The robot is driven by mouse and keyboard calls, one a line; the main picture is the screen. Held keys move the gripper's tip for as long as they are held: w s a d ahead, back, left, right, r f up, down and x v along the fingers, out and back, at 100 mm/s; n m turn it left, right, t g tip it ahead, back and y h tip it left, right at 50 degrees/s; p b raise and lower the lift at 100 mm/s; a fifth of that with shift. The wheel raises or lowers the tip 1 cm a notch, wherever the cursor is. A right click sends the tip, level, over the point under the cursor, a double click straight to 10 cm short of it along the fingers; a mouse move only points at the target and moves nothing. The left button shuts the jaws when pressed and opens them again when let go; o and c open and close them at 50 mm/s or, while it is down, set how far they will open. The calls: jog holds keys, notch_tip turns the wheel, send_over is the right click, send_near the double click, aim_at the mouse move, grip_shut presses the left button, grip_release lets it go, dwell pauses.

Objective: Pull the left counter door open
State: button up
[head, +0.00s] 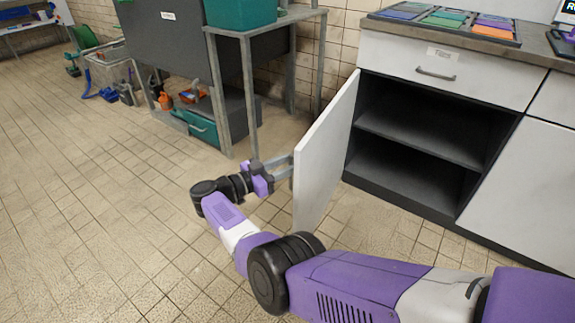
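The left counter door (327,150) is a white panel that stands swung wide open, out from the cabinet (362,183). The dark inside of the cabinet and its shelf (420,138) show, and the shelf space looks empty. My gripper (281,167) is at the outer face of the door, on its left side in the picture, near the door's free edge. Its two grey fingers point at the door with a gap between them. The door handle cannot be made out, and I cannot tell whether the fingertips touch the door.
A drawer (450,70) above the opening is closed, and a second white door (520,190) to the right is closed. A grey metal stand (262,30) with a teal bin (240,12) stands behind my gripper.

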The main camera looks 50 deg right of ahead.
jog(key=shift+a+f, duration=0.1)
jog(key=shift+a, duration=0.15)
jog(key=b+v, duration=0.1)
jog(key=v, duration=0.6)
jog(key=shift+a, duration=0.3)
jog(key=shift+w, duration=0.15)
